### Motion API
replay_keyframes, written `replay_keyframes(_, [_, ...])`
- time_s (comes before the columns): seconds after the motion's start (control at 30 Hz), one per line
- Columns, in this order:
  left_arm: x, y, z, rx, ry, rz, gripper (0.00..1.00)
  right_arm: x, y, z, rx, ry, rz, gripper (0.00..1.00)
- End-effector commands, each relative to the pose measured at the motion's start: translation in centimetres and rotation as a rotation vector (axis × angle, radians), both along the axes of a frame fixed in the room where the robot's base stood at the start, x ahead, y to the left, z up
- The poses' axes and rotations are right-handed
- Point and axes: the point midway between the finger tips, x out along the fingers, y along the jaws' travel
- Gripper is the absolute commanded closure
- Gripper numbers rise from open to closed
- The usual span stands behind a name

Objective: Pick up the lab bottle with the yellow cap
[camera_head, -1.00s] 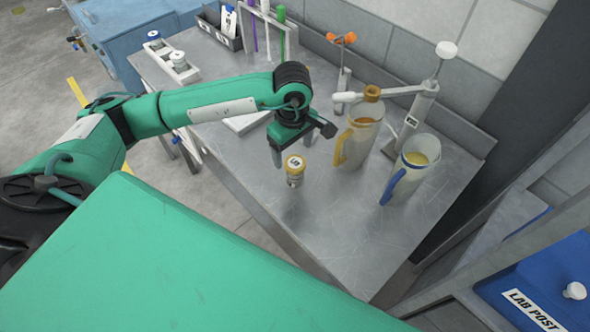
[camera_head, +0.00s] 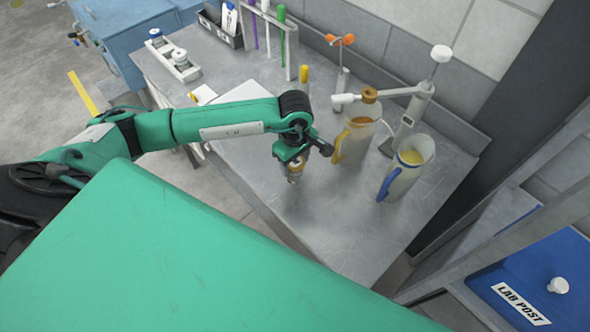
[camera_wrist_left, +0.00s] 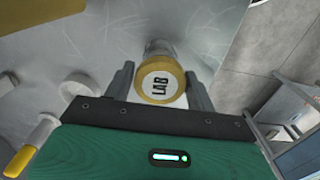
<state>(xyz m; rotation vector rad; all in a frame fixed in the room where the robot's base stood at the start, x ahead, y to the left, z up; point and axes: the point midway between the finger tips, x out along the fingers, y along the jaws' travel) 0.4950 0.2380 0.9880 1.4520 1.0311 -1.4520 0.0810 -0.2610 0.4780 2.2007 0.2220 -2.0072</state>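The lab bottle (camera_head: 294,173) with the yellow cap stands on the metal table, partly covered by my left gripper in the head view. In the left wrist view its cap (camera_wrist_left: 160,80), yellow-rimmed with a white top marked LAB, faces the camera. My left gripper (camera_head: 293,165) is right over the bottle. In the wrist view the left gripper (camera_wrist_left: 160,72) is open, one finger on each side of the cap, with small gaps visible. My right gripper is not in view.
A jug with a yellow handle (camera_head: 357,135) and a jug with a blue handle (camera_head: 405,170) stand right of the gripper. A dispenser stand (camera_head: 415,110) is behind them. A rack (camera_head: 275,40) and white tray (camera_head: 172,58) are farther back. The table's front right is clear.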

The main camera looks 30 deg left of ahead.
Motion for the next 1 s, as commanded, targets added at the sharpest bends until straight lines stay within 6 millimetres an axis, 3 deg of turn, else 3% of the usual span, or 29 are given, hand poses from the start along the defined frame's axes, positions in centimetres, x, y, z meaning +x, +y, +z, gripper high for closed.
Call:
replay_keyframes(0.03, [0.0, 0.0, 0.0, 0.0, 0.0, 0.0, 0.54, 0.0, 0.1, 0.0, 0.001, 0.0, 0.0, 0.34])
replay_keyframes(0.13, [0.0, 0.0, 0.0, 0.0, 0.0, 0.0, 0.73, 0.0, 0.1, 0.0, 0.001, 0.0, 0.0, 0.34])
replay_keyframes(0.67, [0.1, 0.0, 1.1, -0.002, -0.003, 0.0, 0.74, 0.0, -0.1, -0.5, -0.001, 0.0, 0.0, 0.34])
replay_keyframes(0.87, [0.2, 0.0, 4.3, -0.002, -0.008, -0.001, 0.74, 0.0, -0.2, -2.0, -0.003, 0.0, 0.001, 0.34])
replay_keyframes(1.0, [0.2, 0.0, 8.2, -0.001, -0.009, -0.002, 0.74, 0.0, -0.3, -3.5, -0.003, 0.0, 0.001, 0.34])
